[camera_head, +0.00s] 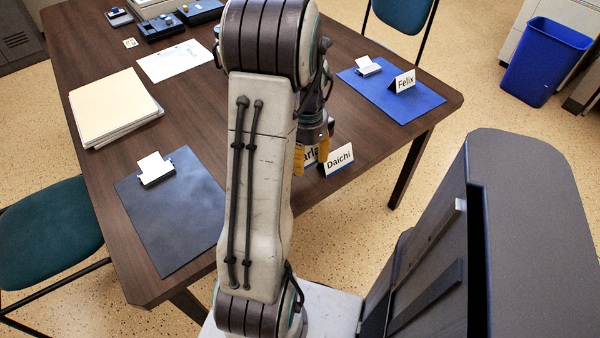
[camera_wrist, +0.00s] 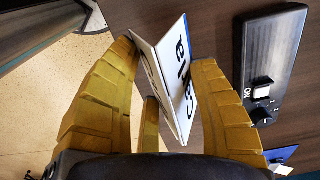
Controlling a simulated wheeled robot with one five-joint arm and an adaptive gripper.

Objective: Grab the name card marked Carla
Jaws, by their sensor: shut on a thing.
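The white folded name card marked Carla (camera_wrist: 176,88) is between the yellow fingers of my gripper (camera_wrist: 165,62) in the wrist view, tilted, with part of its black lettering showing. In the head view only the letters "arla" of the Carla card (camera_head: 310,155) show between the fingers of my gripper (camera_head: 311,158), and the rest is hidden by the gripper and arm. My gripper is shut on this card, low at the table's near edge. I cannot tell whether the card still touches the table.
A Daichi card (camera_head: 339,161) stands close to the right of my gripper. A Felix card (camera_head: 404,82) stands on a blue clipboard (camera_head: 415,107). A dark clipboard (camera_head: 180,228) and folders (camera_head: 110,100) lie left of my arm. A dark switch box (camera_wrist: 272,55) shows in the wrist view.

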